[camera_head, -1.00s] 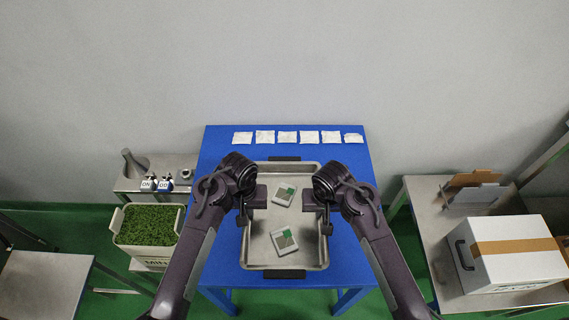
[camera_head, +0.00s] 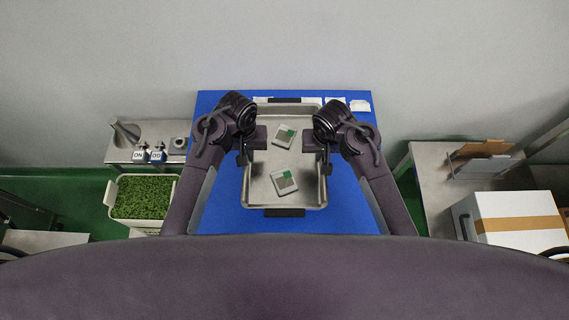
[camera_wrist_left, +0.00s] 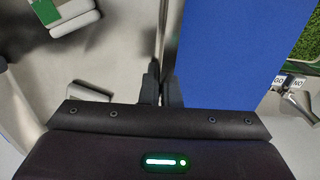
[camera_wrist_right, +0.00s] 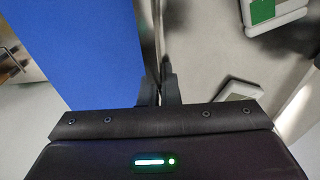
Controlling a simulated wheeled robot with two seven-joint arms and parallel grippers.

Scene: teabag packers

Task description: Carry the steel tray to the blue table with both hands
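The steel tray (camera_head: 284,194) is over the blue table (camera_head: 340,215) in the head view, with two small white-and-green packets (camera_head: 284,136) (camera_head: 284,182) lying in it. My left gripper (camera_head: 246,150) is at the tray's left wall and my right gripper (camera_head: 324,152) at its right wall. In the left wrist view the fingers (camera_wrist_left: 161,90) are closed on the tray's wall. The right wrist view shows the other fingers (camera_wrist_right: 159,90) closed on the opposite wall. Whether the tray's underside touches the table is hidden.
White sachets (camera_head: 360,106) lie along the table's back edge, partly behind the tray. A white carton (camera_head: 515,219) sits on a steel table (camera_head: 430,175) at right. The wall is close behind.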

